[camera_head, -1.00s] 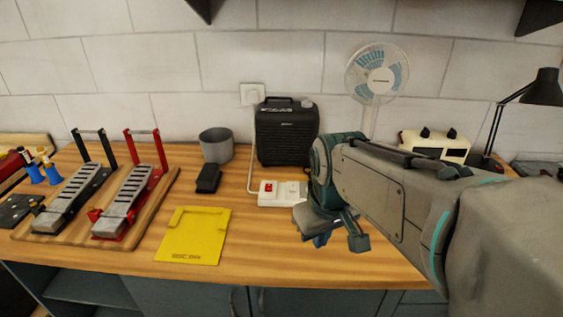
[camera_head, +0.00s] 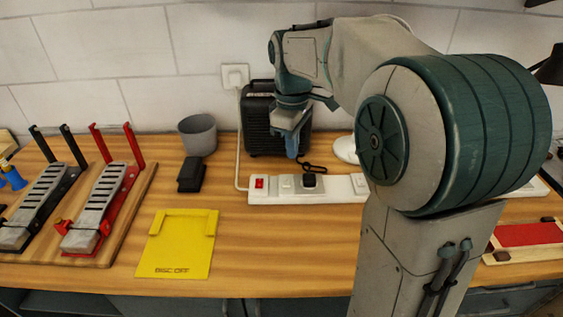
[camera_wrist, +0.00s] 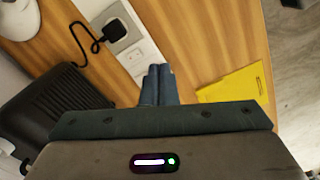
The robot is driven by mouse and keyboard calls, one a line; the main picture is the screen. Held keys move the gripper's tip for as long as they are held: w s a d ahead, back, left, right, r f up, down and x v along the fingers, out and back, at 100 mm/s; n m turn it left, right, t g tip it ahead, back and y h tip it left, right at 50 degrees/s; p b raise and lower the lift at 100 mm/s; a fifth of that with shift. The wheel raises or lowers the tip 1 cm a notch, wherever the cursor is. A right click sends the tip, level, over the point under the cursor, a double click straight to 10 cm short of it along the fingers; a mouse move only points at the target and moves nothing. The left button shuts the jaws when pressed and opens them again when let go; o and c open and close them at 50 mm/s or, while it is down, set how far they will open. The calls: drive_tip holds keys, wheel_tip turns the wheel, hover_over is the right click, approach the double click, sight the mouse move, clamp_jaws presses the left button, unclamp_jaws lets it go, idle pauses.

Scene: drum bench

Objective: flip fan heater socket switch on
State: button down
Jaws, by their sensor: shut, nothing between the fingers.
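The black fan heater (camera_head: 258,122) stands against the tiled wall, partly hidden by my gripper. A white socket strip (camera_head: 333,197) lies on the bench in front of it, with a red switch (camera_head: 259,183) at its left end. A black plug (camera_head: 309,182) with a dark cable sits in one socket; it also shows in the wrist view (camera_wrist: 115,30). My gripper (camera_head: 291,154) is shut and empty, pointing down near the strip's back edge. In the wrist view its closed fingertips (camera_wrist: 158,70) are beside the strip's end and overlap it. Contact cannot be told.
A yellow mat (camera_head: 178,245) lies in front. A black block (camera_head: 191,175) and grey cup (camera_head: 198,134) stand left of the strip. Two foot-pedal-like devices are further left on a wooden board (camera_head: 120,240). The white fan base (camera_head: 345,150) is behind the strip, right of my gripper.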

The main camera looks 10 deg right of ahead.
sight(287, 184)
drive_tip(key=w+f+n+g, duration=0.1)
drive_tip(key=w+n, duration=0.4)
drive_tip(key=w, duration=0.3)
drive_tip(key=shift+w+d, duration=0.25)
drive_tip(key=shift+d, duration=0.1)
drive_tip(key=shift+f, duration=0.1)
drive_tip(key=f, duration=0.4)
drive_tip(key=s+f, duration=0.1)
drive_tip(key=f, duration=0.8)
drive_tip(key=shift+s+a+f, duration=0.15)
drive_tip(key=shift+s+f, duration=0.2)
drive_tip(key=shift+s, duration=0.05)
